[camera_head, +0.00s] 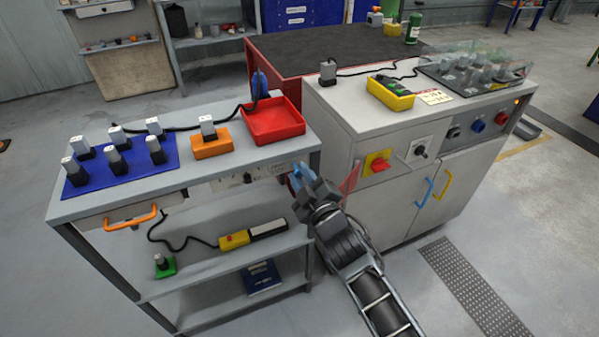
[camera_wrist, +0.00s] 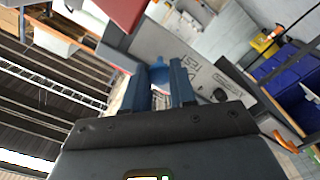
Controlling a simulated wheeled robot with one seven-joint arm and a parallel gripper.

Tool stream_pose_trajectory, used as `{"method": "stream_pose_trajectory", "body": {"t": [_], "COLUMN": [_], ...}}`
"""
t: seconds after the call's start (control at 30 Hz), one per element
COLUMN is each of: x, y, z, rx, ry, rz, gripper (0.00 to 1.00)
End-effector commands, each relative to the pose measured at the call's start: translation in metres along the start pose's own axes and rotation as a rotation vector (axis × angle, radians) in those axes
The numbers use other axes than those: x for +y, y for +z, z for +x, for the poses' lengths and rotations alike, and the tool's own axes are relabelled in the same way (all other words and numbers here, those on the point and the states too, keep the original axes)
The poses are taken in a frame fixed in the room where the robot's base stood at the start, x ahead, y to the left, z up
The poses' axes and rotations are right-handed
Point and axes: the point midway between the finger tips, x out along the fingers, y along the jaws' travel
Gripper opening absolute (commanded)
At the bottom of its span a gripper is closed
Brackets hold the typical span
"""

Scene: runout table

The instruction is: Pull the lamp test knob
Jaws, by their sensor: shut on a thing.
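The front edge of the left bench carries a narrow light panel (camera_head: 232,182) with small printed labels and a black knob (camera_head: 248,178). My gripper (camera_head: 298,176) is at the right end of this panel, reaching in from the front. In the wrist view, my two blue fingers (camera_wrist: 158,90) are closed on a blue knob (camera_wrist: 158,72), whose rounded top shows between them.
A red tray (camera_head: 273,121) lies on the bench just above my gripper. The grey cabinet (camera_head: 392,165) stands close on the right, with a red rotary switch (camera_head: 378,163) and blue and yellow handles. An orange drawer handle (camera_head: 131,218) projects at left. The floor in front is open.

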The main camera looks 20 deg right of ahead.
Motion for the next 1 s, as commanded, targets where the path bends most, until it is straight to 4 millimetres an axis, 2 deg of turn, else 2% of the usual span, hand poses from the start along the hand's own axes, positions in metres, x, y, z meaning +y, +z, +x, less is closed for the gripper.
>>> {"method": "stream_pose_trajectory", "body": {"t": [0.27, 0.3, 0.53, 0.83, 1.0], "x": [-0.001, -0.001, 0.0, 0.0, -0.001], "y": [0.001, 0.001, 0.0, 0.0, 0.0], "z": [-0.003, -0.003, -0.003, -0.006, -0.025], "rx": [-0.001, -0.001, -0.001, -0.001, -0.002], "ry": [-0.001, -0.001, -0.001, -0.001, -0.002], "rz": [0.0, 0.0, 0.0, 0.0, 0.001], "gripper": [0.0, 0.29, 0.51, 0.52, 0.52]}}
